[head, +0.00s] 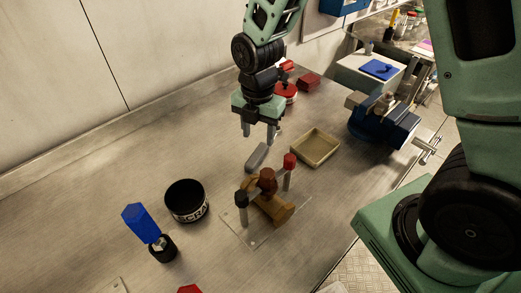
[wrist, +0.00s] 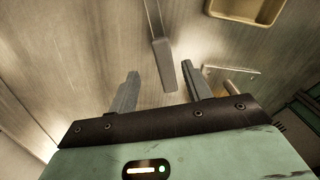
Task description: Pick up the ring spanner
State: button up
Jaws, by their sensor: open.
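My gripper (head: 260,138) hangs over the metal bench with its fingers pointing down, open and empty. In the wrist view its two fingers (wrist: 161,77) stand apart. A grey tool (head: 257,156) lies on the bench just below the fingertips. In the wrist view this tool (wrist: 163,66) shows a wide flat grey end reaching towards the gap between the fingers, and a thin shaft running off the top edge. No ring end shows, so I cannot tell whether it is the ring spanner. No other spanner is clearly visible.
A beige tray (head: 316,148) sits right of the tool. A plate with a brown wooden piece (head: 270,208) and upright tools stands in front. A black bowl (head: 186,201) and a blue-topped item (head: 139,222) are left. A blue vise (head: 384,122) is at the right edge.

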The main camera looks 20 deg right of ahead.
aim_at(260, 149)
jog(key=shift+s+d+f+p, duration=0.1)
jog(key=shift+f+p, duration=0.1)
jog(key=shift+f, duration=0.9)
jog(key=shift+s+d+f+p, duration=0.1)
jog(key=shift+f+p, duration=0.1)
jog(key=shift+f, duration=0.9)
grip_shut()
jog(key=shift+r, duration=0.1)
notch_tip(260, 149, up, 10)
jog(key=b, duration=0.1)
